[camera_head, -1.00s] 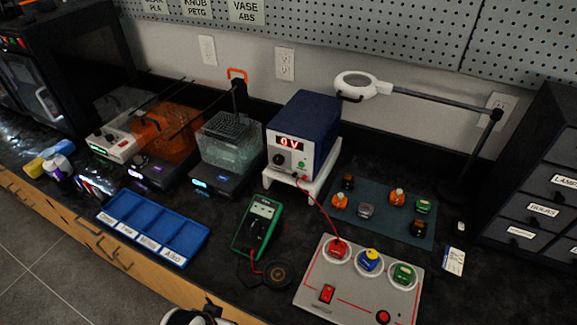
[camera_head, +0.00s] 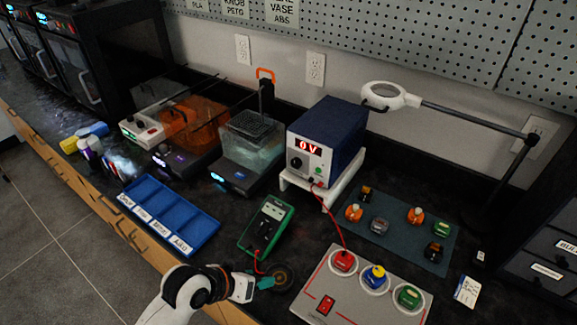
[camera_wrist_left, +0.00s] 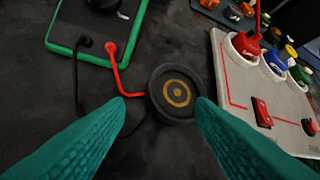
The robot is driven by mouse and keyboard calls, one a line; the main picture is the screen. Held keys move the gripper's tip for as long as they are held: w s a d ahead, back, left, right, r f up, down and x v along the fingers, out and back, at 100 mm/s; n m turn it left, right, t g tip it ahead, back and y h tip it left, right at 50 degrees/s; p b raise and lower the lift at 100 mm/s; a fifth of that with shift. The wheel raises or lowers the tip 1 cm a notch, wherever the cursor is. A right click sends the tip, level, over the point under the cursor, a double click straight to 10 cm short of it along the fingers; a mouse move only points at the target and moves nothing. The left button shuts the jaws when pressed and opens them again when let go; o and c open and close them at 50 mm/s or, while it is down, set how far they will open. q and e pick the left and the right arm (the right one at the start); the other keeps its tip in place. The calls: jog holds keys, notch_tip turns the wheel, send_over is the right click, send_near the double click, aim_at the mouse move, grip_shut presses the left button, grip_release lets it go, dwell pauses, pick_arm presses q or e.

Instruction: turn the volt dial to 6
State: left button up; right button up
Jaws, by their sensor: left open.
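The power supply (camera_head: 325,138) is a blue box with a white front on a white stand, and its red display (camera_head: 308,147) reads 0 V. Its round black dial (camera_head: 296,163) is on the front, below the display; its marks are too small to read. My left gripper (camera_head: 272,282) comes in low, in front of the supply and well apart from it, by a dark round disc (camera_head: 281,275). In the left wrist view, my teal fingers (camera_wrist_left: 162,102) are spread and empty, with the disc just beyond them. The power supply is not in that view. My right gripper is not in view.
A green multimeter (camera_head: 266,226) lies between my gripper and the supply. A grey panel (camera_head: 322,283) with red, blue and green knobs is at the right, joined to the supply by a red wire. A blue tray (camera_head: 170,215) lies left.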

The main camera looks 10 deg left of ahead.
aim_at(294, 164)
pick_arm(q)
jog(key=w+r+h, duration=0.1)
jog(key=w, duration=0.2)
jog(key=w+r+n+t, duration=0.1)
jog(key=w+r, duration=0.1)
jog(key=w, duration=0.1)
jog(key=w+r+n+t+h, duration=0.1)
jog(key=w, duration=0.3)
jog(key=shift+a+r+h, duration=0.15)
jog(key=shift+r+h, duration=0.15)
jog(key=w+a+r+n+t+h, duration=0.1)
jog(key=w+a+r+n+t, duration=0.3)
jog(key=w+r, duration=0.4)
jog(key=x, duration=0.4)
jog(key=f+x, duration=0.1)
jog(key=x, duration=0.7)
jog(key=shift+w+a+f, duration=0.25)
jog(key=shift+w+f, duration=0.05)
jog(key=c, duration=1)
jog(key=shift+p, duration=0.3)
